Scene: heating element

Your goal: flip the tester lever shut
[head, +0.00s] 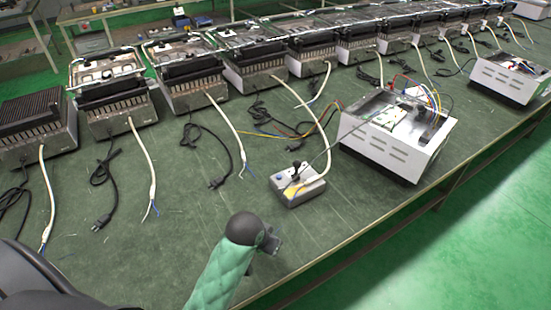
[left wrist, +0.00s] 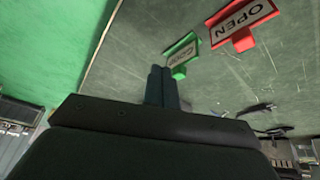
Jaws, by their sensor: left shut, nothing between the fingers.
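The tester is a small light-grey box (head: 298,187) with a yellow patch, on the green table in the head view. Its short dark lever (head: 295,169) stands up from the top; its exact angle is too small to tell. A white cable runs into the box. My left gripper (head: 272,243) is in front of the tester, toward the bottom of the head view and apart from it, partly hidden by my green-sleeved arm. In the left wrist view the gripper fingers (left wrist: 161,72) are together and empty. The tester is not recognisable there. My right gripper is not in view.
A white open-topped box (head: 400,137) with wires stands right of the tester. Heater units (head: 120,105) with loose cables line the back. The table's front edge (head: 355,240) is at right. A red OPEN sign (left wrist: 242,22) and a green sign (left wrist: 180,52) show in the wrist view.

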